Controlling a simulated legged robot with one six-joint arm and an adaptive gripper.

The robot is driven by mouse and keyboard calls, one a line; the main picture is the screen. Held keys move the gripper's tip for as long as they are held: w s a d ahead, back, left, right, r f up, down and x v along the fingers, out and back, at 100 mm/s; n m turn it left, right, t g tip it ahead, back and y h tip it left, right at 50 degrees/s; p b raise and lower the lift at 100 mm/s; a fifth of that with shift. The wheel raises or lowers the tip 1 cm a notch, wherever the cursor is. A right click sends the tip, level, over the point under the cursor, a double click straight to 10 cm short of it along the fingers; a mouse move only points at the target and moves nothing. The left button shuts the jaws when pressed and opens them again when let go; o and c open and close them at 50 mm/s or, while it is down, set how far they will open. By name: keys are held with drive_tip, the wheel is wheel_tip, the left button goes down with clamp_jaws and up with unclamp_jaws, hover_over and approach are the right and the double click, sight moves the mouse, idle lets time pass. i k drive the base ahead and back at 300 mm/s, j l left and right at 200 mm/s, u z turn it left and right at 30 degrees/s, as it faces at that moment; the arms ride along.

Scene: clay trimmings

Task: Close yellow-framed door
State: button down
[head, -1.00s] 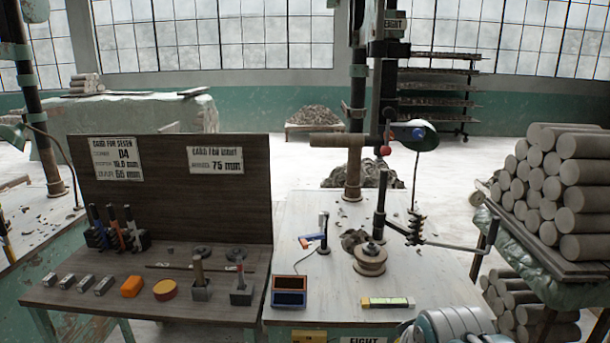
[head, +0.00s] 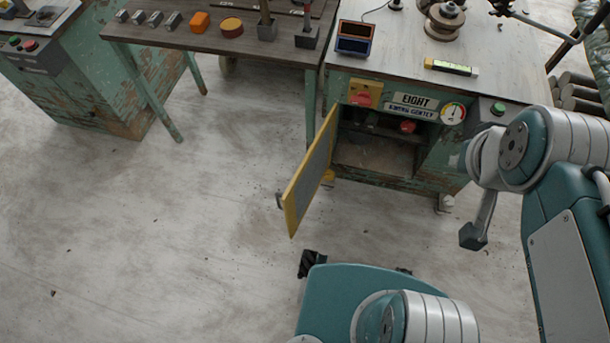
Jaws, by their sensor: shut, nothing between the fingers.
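The yellow-framed door (head: 309,174) with a grey panel stands open on the machine cabinet marked EIGHT. It swings out from the left edge of the opening towards me. A small handle (head: 279,200) sits near its outer edge. The cabinet opening (head: 378,152) is exposed, with a red part inside. My gripper (head: 473,237) appears as a dark tip on a grey link below my arm's joint at the right. It looks shut and empty, apart from the door and to its right. The joint hides part of it.
A wooden bench (head: 220,45) with tools stands to the left of the machine. The machine's tabletop (head: 400,45) carries a small display and a spool. A gauge (head: 453,113) and buttons are on its front. The floor (head: 150,245) at the left is clear.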

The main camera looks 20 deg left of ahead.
sight(296, 200)
drive_tip(key=k+j+z, duration=0.1)
drive_tip(key=j, duration=0.25)
drive_tip(key=k+j, duration=0.1)
drive_tip(key=j, duration=0.2)
drive_tip(key=k+j+z, duration=0.15)
drive_tip(key=j, duration=0.2)
drive_tip(key=k+j, duration=0.1)
drive_tip(key=j, duration=0.2)
drive_tip(key=i+j+z, duration=0.15)
drive_tip(key=j, duration=0.3)
drive_tip(key=i+j+z, duration=0.15)
drive_tip(key=j, duration=0.3)
drive_tip(key=k, duration=0.35)
